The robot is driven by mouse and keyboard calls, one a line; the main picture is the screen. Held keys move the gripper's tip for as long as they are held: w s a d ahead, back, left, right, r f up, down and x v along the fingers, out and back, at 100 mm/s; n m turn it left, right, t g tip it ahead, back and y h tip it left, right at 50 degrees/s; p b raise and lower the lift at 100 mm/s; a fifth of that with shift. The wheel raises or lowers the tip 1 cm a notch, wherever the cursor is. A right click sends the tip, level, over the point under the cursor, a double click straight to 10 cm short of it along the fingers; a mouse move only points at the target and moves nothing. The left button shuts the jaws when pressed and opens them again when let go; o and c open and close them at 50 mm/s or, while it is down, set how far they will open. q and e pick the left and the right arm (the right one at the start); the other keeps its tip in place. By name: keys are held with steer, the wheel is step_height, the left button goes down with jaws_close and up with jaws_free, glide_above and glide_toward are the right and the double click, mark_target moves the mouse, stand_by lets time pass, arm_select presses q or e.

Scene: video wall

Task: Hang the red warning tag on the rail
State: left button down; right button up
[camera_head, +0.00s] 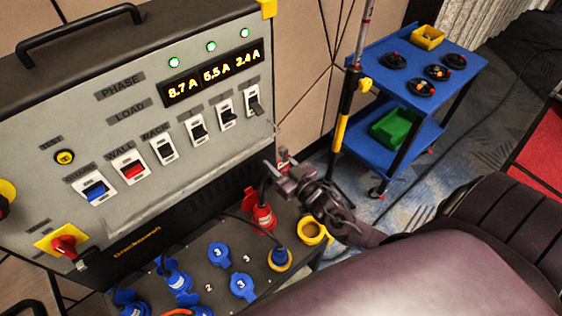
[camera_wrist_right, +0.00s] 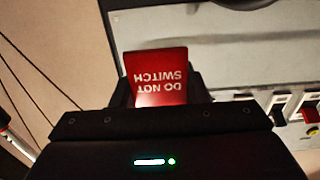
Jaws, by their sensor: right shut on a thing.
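My right gripper (camera_head: 279,168) is at the right end of the grey panel, near its lower right corner. It is shut on the red warning tag, which shows in the right wrist view (camera_wrist_right: 156,82) between the fingers, with its white lettering "DO NOT SWITCH" upside down. In the head view the tag is mostly hidden by the gripper, with only a small red patch beside it. The rail (camera_head: 180,182) looks like the pale strip along the panel below the switches. I cannot tell whether the tag touches it. My left gripper is not in view.
The panel (camera_head: 105,105) carries rocker switches, a lit display and a red rotary knob (camera_head: 64,246). Red and blue plugs (camera_head: 264,217) with cables stand below the gripper. A blue cart (camera_head: 397,38) stands at the back right. My right arm covers the lower right.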

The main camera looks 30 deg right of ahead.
mark_target(256, 141)
steer(key=shift+w+a+b, duration=0.15)
steer(key=shift+w+b, duration=0.45)
steer(key=shift+w, duration=0.55)
steer(key=shift+w+a+b, duration=0.2)
steer(key=shift+w+b, duration=0.35)
steer(key=shift+w, duration=0.6)
steer(key=shift+w+a+b, duration=0.15)
steer(key=shift+w+b, duration=0.45)
steer(key=shift+w, duration=0.55)
steer(key=shift+w+f, duration=0.15)
steer(key=shift+f, duration=0.05)
steer(key=shift+f+b, duration=0.45)
steer(key=shift+b, duration=0.05)
steer(key=o, duration=1.1)
steer(key=shift+c, duration=0.2)
steer(key=s, duration=0.2)
steer(key=s+b, duration=0.1)
steer(key=s, duration=0.2)
steer(key=s+d, duration=0.1)
steer(key=s, duration=0.2)
